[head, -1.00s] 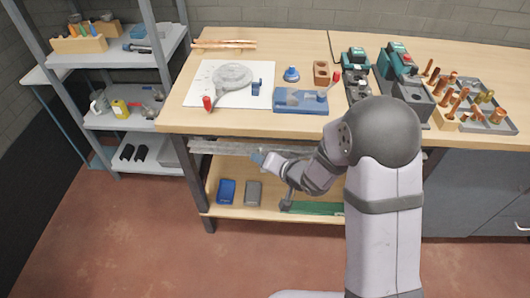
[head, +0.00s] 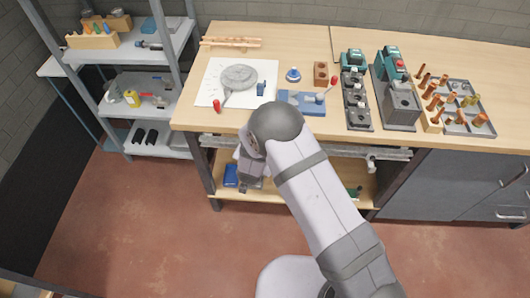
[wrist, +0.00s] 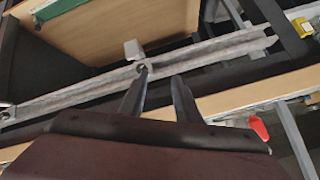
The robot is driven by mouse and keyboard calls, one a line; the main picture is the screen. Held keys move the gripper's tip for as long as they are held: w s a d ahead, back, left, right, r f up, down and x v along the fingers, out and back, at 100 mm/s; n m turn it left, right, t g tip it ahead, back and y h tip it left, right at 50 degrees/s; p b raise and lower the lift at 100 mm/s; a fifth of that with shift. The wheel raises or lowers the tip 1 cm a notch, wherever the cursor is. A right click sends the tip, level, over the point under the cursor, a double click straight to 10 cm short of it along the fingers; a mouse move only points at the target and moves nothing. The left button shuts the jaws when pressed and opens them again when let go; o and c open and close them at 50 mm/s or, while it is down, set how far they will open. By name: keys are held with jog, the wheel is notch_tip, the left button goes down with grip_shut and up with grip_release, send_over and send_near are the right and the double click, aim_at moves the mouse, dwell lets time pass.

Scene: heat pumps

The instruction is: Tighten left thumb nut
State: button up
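A long grey metal rail (head: 330,150) runs under the front edge of the workbench. It crosses the wrist view (wrist: 215,47) diagonally. A small pale block or knob (wrist: 133,49) sits against the rail; a pale knob-like part (head: 372,164) also shows near the rail's right part in the head view. A dark round spot (wrist: 7,113) lies near the rail's left visible end. I cannot tell which part is the left thumb nut. My gripper (wrist: 160,74) is open, its two fingers apart with nothing between them. In the head view my arm hides the fingers.
The wooden bench top (head: 215,117) overhangs the rail. A red-handled item (wrist: 260,127) lies near its edge. A metal shelf rack (head: 165,145) stands at left.

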jog(key=shift+w+d+f+n+g+h+b, duration=0.15)
jog(key=shift+d+f+n+h+b, duration=0.25)
jog(key=shift+n, duration=0.55)
jog(key=shift+w+d+f+n+g+h+b, duration=0.15)
jog(key=shift+d+f+n+b, duration=0.25)
jog(key=shift+n, duration=0.6)
jog(key=shift+w+d+f+n+h+b, duration=0.15)
jog(key=shift+d+f+n+h+b, duration=0.1)
jog(key=shift+d+f+n, duration=0.55)
jog(key=shift+w+f+b, duration=0.35)
jog(key=shift+w+b, duration=0.1)
jog(key=shift+w, duration=0.4)
jog(key=c, duration=0.6)
